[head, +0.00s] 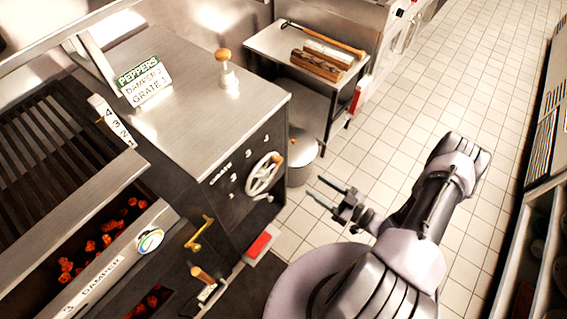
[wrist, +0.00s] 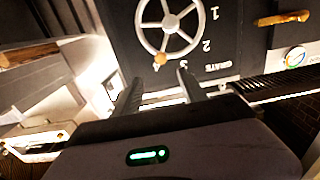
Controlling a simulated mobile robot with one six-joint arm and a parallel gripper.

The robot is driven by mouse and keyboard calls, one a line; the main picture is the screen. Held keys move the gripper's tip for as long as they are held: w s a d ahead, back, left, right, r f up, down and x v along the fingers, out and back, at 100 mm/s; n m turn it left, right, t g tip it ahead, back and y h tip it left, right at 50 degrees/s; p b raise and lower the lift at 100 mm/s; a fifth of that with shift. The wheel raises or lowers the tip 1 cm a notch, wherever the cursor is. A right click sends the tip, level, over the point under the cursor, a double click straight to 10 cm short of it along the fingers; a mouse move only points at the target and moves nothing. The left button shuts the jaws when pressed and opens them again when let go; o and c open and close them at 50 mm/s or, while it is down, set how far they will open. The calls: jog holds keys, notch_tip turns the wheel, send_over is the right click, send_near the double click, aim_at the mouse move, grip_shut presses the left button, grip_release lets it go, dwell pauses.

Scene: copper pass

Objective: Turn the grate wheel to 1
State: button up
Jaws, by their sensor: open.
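The grate wheel (head: 262,176) is a pale spoked handwheel on the dark front panel of the steel cabinet. In the wrist view the wheel (wrist: 168,27) has a round wooden knob (wrist: 160,58) on its rim, at the bottom of the picture's wheel. The numbers 1, 2 and what looks like a 3 partly hidden by a finger run beside it, with the word GRATE. The knob is nearer the 3 than the 1. My gripper (head: 315,185) is open and empty, apart from the wheel. In the wrist view its fingertips (wrist: 161,76) point toward the knob.
A sign (head: 145,82) on the cabinet reads PEPPERS, DAMPER and GRATE 1. A numbered scale (head: 112,122) stands beside the grill bars (head: 40,140). Glowing coals (head: 100,240), a brass handle (head: 199,232) and a round bin (head: 302,160) are near. Tiled floor at right is clear.

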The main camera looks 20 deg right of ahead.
aim_at(281, 162)
jog(key=b+x, duration=0.2)
jog(key=x, duration=1.2)
jog(key=shift+w+a, duration=0.2)
jog(key=shift+a, duration=0.05)
jog(key=shift+c, duration=0.4)
grip_shut()
